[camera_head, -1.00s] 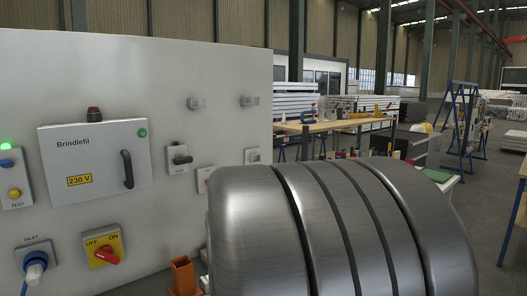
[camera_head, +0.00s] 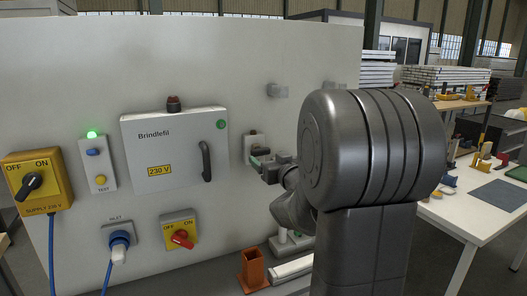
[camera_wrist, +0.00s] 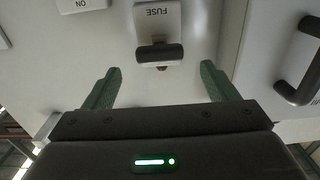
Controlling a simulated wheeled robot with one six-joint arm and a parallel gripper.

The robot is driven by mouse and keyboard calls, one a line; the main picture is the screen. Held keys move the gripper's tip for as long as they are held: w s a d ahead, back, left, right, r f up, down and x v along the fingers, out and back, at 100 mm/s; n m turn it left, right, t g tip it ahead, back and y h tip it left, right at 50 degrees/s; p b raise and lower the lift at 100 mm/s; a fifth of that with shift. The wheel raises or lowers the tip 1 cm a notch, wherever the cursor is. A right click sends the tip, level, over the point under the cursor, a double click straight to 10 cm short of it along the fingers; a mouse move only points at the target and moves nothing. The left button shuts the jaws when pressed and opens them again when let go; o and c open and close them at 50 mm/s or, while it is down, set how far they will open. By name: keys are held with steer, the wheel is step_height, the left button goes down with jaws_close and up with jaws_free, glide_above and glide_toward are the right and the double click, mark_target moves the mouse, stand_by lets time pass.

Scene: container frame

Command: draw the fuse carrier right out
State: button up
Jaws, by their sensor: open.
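The fuse carrier (camera_wrist: 160,53) is a dark rounded handle on a pale plate marked FUSE, upside down in the wrist view. It sits in its holder on the panel. My gripper (camera_wrist: 160,72) is open, with one green finger to each side of the carrier's line and clear space between. The fingertips look short of the handle and touch nothing that I can see. In the head view the fuse holder (camera_head: 255,142) is partly hidden behind my gripper (camera_head: 262,164).
Left of the fuse is the Brindlefil cabinet (camera_head: 158,148) with a protruding handle (camera_head: 206,161). Below are a red OFF/ON switch (camera_head: 180,236) and a blue inlet plug (camera_head: 120,246). A supply switch (camera_head: 36,183) is at far left.

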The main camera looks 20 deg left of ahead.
mark_target(262, 153)
steer(key=shift+p+x, duration=0.5)
steer(key=shift+x, duration=2.2)
steer(key=shift+c, duration=0.4)
steer(key=c, duration=1.3)
steer(key=shift+b+v, duration=0.7)
steer(key=shift+v, duration=0.25)
steer(key=shift+f, duration=0.1)
steer(key=o, duration=1.4)
steer(key=shift+d, duration=0.1)
steer(key=b+v, duration=0.1)
steer(key=v, duration=1.2)
steer(key=shift+s+d+b, duration=0.25)
steer(key=shift+s+b, duration=0.1)
steer(key=shift+b, duration=0.05)
